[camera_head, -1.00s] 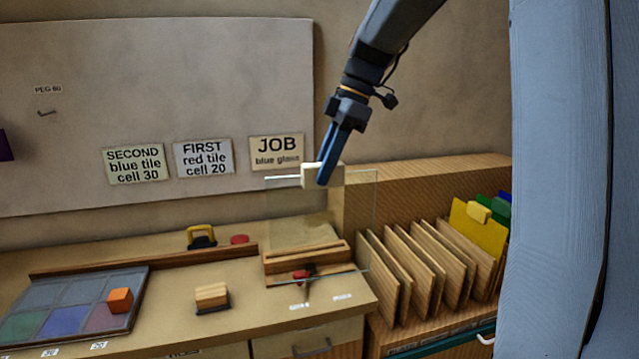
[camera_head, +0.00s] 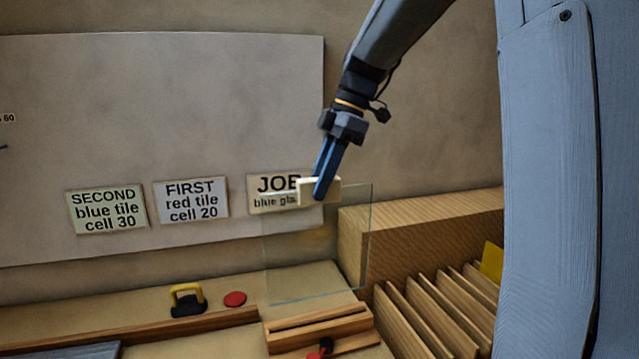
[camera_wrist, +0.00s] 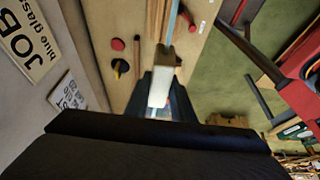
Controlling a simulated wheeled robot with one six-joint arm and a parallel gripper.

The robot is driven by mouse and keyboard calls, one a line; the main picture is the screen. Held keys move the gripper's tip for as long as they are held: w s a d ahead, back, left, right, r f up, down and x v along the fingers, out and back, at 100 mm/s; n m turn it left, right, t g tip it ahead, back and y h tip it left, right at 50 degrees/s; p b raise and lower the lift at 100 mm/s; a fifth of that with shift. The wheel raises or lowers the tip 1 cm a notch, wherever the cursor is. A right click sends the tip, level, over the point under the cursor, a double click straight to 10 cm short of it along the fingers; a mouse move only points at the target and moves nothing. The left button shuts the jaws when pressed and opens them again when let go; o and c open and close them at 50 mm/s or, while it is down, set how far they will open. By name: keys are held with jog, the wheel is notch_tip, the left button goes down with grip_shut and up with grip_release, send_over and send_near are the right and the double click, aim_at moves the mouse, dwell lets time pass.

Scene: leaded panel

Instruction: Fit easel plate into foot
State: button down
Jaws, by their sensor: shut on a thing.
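The easel plate (camera_head: 345,250) is a clear glass pane with a cream grip block (camera_head: 306,192) on its top edge. My gripper (camera_head: 323,190) is shut on this block and holds the pane roughly upright. The easel foot (camera_head: 310,327) is a slotted wooden block on the bench. The pane's lower edge shows just above the foot in the head view; I see no contact, and the depth gap is unclear. In the wrist view the cream block (camera_wrist: 160,88) sits between the fingers, and the pane shows as a thin pale edge (camera_wrist: 172,20).
A wooden rack (camera_head: 440,315) with upright boards stands right of the foot. A yellow-handled tool (camera_head: 187,300) and a red disc (camera_head: 235,299) lie on the bench to the left. A red-handled item (camera_head: 321,348) is at the foot's front. Signs hang on the wall panel behind.

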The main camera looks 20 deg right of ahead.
jog(key=b, duration=0.5)
send_over(321, 235)
jog(key=shift+w+a+f, duration=0.1)
jog(key=shift+w+f, duration=0.05)
jog(key=shift+f, duration=2.7)
jog(key=shift+p, duration=0.3)
notch_tip(321, 235, down, 6)
jog(key=b, duration=0.3)
dwell(2.2)
jog(key=c, duration=1.4)
grip_release()
jog(key=shift+f, duration=0.2)
jog(key=shift+c, duration=0.2)
jog(key=shift+r, duration=0.1)
